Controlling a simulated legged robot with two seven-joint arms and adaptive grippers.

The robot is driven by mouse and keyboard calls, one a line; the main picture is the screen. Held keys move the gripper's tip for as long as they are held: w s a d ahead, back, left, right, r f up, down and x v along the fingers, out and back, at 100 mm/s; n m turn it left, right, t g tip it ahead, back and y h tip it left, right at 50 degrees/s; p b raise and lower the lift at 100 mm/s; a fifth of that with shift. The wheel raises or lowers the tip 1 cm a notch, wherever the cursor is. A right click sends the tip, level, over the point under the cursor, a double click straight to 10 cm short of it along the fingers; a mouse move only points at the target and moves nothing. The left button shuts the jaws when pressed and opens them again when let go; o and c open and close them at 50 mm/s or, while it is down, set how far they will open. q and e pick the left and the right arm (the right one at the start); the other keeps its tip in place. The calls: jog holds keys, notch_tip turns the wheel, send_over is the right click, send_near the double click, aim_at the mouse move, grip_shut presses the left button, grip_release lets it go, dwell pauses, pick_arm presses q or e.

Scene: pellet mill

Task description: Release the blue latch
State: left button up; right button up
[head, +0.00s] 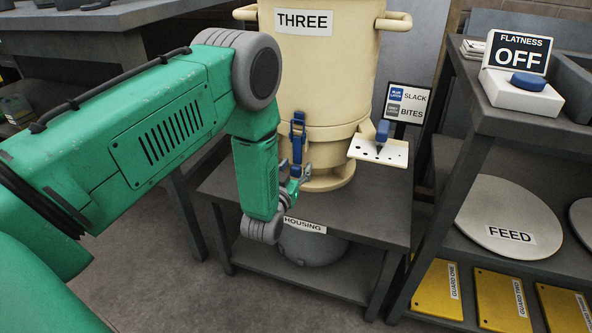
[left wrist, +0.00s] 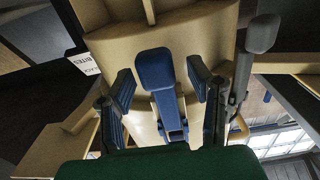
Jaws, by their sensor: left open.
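The blue latch (head: 298,135) is upright on the front of the cream vessel (head: 330,85) marked THREE. In the left wrist view the latch (left wrist: 156,75) stands between my two finger pads, with a gap on each side. My left gripper (head: 297,170) is open just below and around the latch's lower part in the head view; the green wrist hides part of it. The fingers also show in the left wrist view (left wrist: 160,92). A grey latch or lever (left wrist: 258,50) stands right of my fingers there. My right gripper is not in view.
A sign (head: 405,103) reads SLACK beside a blue label and BITES beside a grey one. A perforated plate (head: 385,150) with a blue-topped piece juts from the vessel's right. The vessel stands on a dark table (head: 375,200). A shelf (head: 470,120) stands right.

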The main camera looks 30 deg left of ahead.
pick_arm(q)
grip_shut()
